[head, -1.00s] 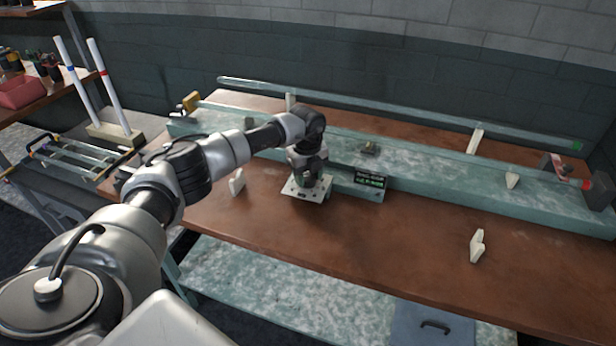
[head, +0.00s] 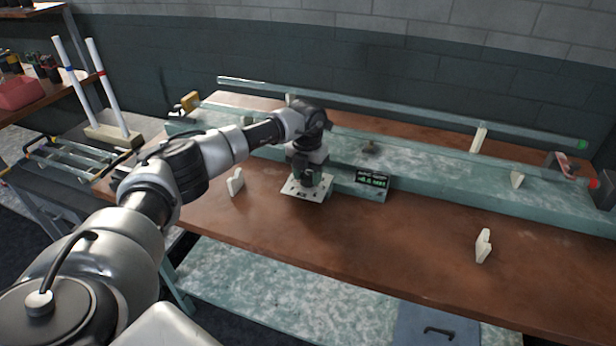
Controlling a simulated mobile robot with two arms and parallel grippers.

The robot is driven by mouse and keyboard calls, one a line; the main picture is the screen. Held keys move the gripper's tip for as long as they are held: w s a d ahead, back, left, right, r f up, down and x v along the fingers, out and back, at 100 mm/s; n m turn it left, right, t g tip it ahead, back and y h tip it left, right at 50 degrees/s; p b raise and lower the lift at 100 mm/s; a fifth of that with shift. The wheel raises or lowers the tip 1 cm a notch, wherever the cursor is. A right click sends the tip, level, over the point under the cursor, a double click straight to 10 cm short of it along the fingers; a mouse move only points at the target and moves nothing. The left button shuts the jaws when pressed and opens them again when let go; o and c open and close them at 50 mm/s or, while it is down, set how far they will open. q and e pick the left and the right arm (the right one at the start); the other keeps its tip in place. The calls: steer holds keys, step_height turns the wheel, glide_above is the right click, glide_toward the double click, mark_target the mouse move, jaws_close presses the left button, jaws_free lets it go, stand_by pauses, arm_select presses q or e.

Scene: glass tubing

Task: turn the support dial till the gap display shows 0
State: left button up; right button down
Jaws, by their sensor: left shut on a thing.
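My left gripper (head: 308,178) points down over a small pale metal plate (head: 297,192) on the bench. It is shut on the support dial, which the gripper and wrist almost fully hide. The gap display (head: 371,180) is a small black panel with green characters, just right of the gripper on the front of the green bed. Its digits are too small to read surely. My right gripper is not in view.
Long glass tubes (head: 400,112) lie along the green bed (head: 430,180) on the wooden bench (head: 400,220). A rack with two upright white tubes (head: 107,88) stands at the left.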

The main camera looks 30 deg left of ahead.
mark_target(307, 174)
arm_select(q)
steer(key=m+b, duration=0.1)
steer(key=m, duration=0.3)
steer(key=shift+w+r, duration=0.1)
steer(key=shift+m+b, duration=0.3)
steer(key=shift+m, duration=1)
steer(key=shift+r, duration=0.1)
steer(key=o, duration=0.9)
step_height(307, 174, up, 11)
steer(key=shift+a+f+b, duration=0.15)
steer(key=shift+f+b, duration=0.05)
steer(key=shift+b, duration=0.45)
